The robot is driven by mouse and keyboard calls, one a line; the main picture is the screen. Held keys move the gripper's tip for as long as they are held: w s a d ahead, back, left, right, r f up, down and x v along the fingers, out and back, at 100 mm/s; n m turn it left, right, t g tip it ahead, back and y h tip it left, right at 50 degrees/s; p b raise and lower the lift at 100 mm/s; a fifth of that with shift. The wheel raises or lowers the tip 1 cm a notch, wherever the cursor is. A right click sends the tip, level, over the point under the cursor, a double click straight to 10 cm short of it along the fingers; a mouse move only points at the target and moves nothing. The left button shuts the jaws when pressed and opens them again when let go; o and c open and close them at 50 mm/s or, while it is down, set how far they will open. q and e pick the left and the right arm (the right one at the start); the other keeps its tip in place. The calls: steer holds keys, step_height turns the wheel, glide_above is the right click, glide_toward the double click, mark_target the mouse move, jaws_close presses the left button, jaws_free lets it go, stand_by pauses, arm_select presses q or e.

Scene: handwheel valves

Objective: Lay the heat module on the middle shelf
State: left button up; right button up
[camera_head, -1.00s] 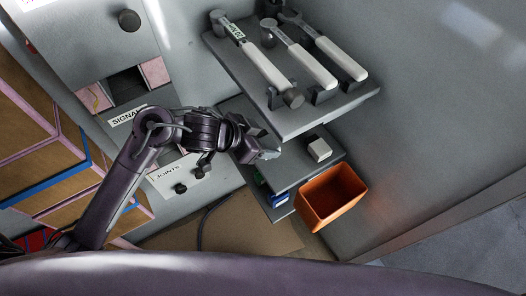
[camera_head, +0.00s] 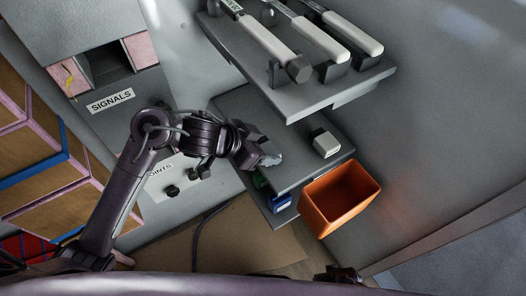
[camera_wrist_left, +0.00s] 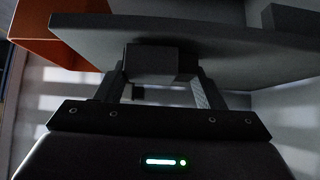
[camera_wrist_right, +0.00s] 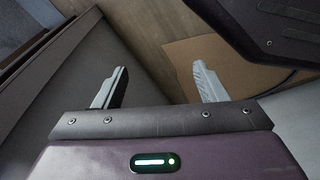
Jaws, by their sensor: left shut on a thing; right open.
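The middle shelf (camera_head: 300,172) is a grey plate on the wall below the top shelf, with a small white block near its right end. My left gripper (camera_head: 266,155) is at this shelf's front edge in the head view. In the left wrist view my left gripper (camera_wrist_left: 160,82) is shut on a dark grey block, which I take for the heat module (camera_wrist_left: 155,62). The shelf plate (camera_wrist_left: 235,55) lies right behind the block; I cannot tell whether they touch. My right gripper (camera_wrist_right: 160,72) is open and empty in the right wrist view.
The top shelf (camera_head: 330,88) holds several white-handled tools and overhangs the middle one. The white block (camera_head: 326,142) takes up the right end. An orange bin (camera_head: 341,200) stands just right of the shelves. Blue and green items (camera_head: 280,202) sit below. A SIGNALS cabinet (camera_head: 110,100) is at left.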

steer(key=shift+w+r, duration=0.25)
steer(key=shift+w, duration=0.1)
arm_select(q)
steer(key=shift+f, duration=0.15)
steer(key=o, duration=1)
arm_select(e)
steer(key=shift+w+a+r, duration=0.1)
steer(key=shift+w, duration=0.05)
arm_select(q)
steer(key=p+v, duration=0.4)
steer(key=v, duration=0.8)
arm_select(e)
steer(key=s+d+f, duration=0.1)
steer(key=s+f, duration=0.2)
steer(key=s, duration=0.5)
steer(key=shift+d, duration=0.3)
arm_select(q)
steer(key=shift+w, duration=0.1)
arm_select(e)
steer(key=shift+w, duration=0.1)
